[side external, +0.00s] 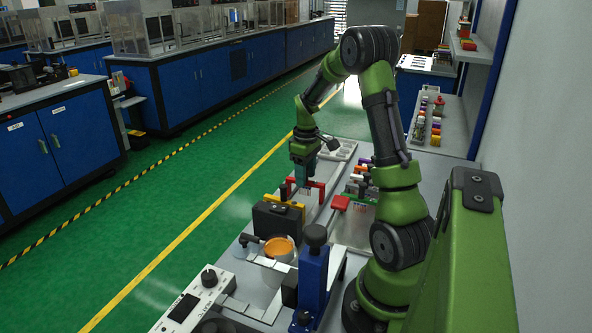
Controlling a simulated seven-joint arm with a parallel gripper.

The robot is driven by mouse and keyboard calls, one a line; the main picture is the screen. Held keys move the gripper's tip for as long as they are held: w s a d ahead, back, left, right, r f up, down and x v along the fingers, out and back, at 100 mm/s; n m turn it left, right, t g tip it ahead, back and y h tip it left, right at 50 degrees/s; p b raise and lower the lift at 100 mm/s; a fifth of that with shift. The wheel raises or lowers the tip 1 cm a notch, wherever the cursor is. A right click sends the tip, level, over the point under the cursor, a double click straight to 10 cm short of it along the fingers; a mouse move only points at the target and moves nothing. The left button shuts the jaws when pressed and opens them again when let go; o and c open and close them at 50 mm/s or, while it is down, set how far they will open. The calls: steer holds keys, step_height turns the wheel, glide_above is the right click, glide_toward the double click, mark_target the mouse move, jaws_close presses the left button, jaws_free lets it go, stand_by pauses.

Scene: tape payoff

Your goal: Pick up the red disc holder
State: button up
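My gripper (302,186) points down over the left part of the workbench, at a red upright bracket-like piece (319,186). This piece looks like the red disc holder, with red showing on both sides of my gripper. The fingers are small and dark here, so I cannot tell whether they are open or touch the red piece. A second red piece (341,202), flat-topped, lies to the right and nearer the camera, apart from my gripper.
A yellow bracket (297,206) and a black box (277,222) stand just in front of my gripper. Nearer are an orange tape roll (279,247) and a blue upright device (313,276). Several coloured small items (357,182) sit to the right. A pale tray (340,150) lies behind.

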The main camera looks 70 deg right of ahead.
jaws_close()
